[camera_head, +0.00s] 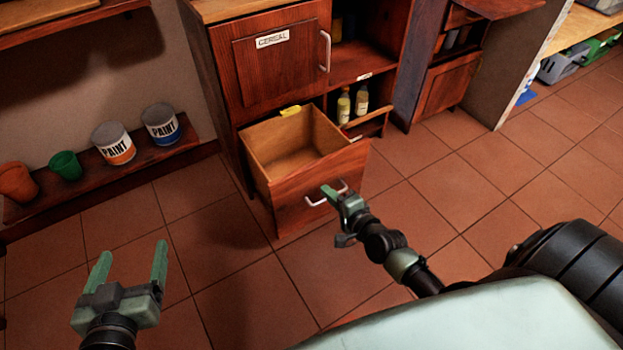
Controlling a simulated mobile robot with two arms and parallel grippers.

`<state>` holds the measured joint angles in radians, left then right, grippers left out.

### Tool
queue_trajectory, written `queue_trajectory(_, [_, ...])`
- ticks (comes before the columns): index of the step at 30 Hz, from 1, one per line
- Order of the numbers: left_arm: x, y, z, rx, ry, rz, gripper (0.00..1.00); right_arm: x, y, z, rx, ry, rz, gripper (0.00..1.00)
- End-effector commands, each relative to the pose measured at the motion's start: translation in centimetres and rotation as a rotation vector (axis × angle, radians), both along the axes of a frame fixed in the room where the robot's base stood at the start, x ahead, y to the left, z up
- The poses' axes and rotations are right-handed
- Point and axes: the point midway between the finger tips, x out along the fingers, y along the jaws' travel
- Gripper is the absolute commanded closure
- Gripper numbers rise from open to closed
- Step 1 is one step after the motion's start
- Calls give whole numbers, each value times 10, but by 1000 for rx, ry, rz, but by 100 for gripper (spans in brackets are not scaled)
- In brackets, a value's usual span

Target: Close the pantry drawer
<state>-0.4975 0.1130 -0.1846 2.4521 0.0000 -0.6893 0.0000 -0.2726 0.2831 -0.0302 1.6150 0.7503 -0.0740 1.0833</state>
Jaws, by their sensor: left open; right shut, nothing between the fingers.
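The wooden pantry drawer (290,184) is pulled out from the lower left of the cabinet, and its inside looks empty. Its front carries a pale metal handle (317,202). My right gripper (327,190) is shut with nothing in it. Its fingertips are at the drawer front beside the handle; I cannot tell whether they touch it. My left gripper (130,262) is open and empty, over the floor at the lower left, well apart from the drawer.
The cabinet has a closed door labelled CEREAL (272,70) above the drawer. Bottles (344,106) stand in an open compartment to the right. A low shelf (100,178) at left holds paint cans (114,143) and pots (66,166). The tiled floor before the drawer is clear.

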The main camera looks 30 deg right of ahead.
Motion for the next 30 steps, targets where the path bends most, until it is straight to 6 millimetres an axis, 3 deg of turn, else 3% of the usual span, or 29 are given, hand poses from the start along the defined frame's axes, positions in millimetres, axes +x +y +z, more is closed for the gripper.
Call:
queue_trajectory(8, [16,-13,55,-76,-300,-20,19,37,3,-14,0,-1,0,100])
queue_trajectory(18, [10,-19,114,-154,-600,-37,19,77,6,-15,0,-1,0,100])
queue_trajectory(30, [6,-20,128,-172,-666,-41,19,85,7,-15,0,1,0,100])
